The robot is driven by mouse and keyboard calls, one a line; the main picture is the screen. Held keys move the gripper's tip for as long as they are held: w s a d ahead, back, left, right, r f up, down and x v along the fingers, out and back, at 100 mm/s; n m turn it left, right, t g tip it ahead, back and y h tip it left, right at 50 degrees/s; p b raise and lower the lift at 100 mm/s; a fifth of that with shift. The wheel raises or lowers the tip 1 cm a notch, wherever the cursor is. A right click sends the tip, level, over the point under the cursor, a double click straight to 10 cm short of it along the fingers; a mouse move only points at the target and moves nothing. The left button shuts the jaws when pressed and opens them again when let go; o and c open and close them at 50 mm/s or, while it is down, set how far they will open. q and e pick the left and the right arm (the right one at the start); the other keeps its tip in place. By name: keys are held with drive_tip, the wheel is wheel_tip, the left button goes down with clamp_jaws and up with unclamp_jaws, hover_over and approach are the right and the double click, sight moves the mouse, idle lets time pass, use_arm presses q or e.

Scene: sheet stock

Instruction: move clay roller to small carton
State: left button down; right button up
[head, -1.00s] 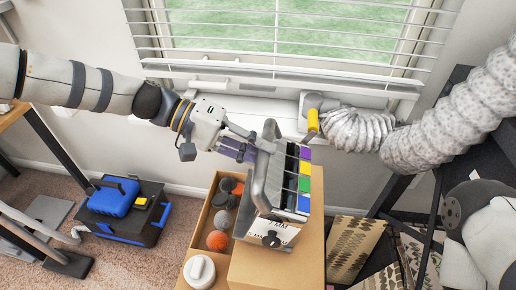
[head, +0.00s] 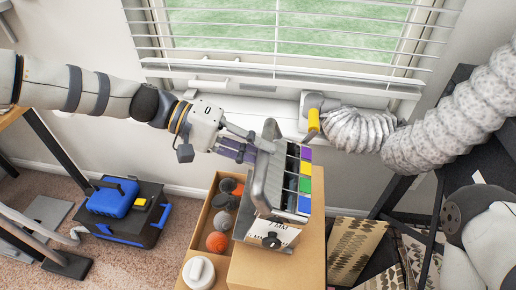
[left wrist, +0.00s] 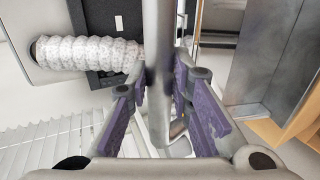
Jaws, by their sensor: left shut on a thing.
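My left gripper (head: 252,155) comes in from the left, with purple finger pads closed on a grey metal bar. The bar appears to be the clay roller (head: 272,165); its shape is partly hidden by the gripper. In the left wrist view the bar (left wrist: 158,75) runs upright between the pads of the left gripper (left wrist: 163,90). It sits right beside a rack with purple, yellow, green and blue tabs; I cannot tell whether they touch. An open small carton (head: 190,243) holds grey and orange balls. My right gripper is out of view.
The tabbed rack (head: 306,171) stands on a closed cardboard box (head: 255,270). A white round lidded thing (head: 199,272) is at the carton's near end. The window blinds (head: 290,45) and a pale ribbed hose (head: 450,125) lie beyond. A blue-and-black toolbox (head: 125,212) is on the floor.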

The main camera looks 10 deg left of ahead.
use_arm(q)
drive_tip(key=shift+h+b, duration=0.3)
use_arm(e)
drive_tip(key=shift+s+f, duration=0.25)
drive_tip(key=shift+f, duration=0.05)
use_arm(q)
drive_tip(key=shift+r, duration=0.4)
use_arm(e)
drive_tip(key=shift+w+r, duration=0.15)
use_arm(q)
drive_tip(key=shift+f, duration=0.1)
drive_tip(key=shift+f+b, duration=0.3)
drive_tip(key=shift+b, duration=0.05)
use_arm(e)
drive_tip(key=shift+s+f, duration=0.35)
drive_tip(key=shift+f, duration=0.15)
use_arm(q)
drive_tip(key=shift+r, duration=0.4)
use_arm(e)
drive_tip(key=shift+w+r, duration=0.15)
use_arm(q)
drive_tip(key=shift+f, duration=0.1)
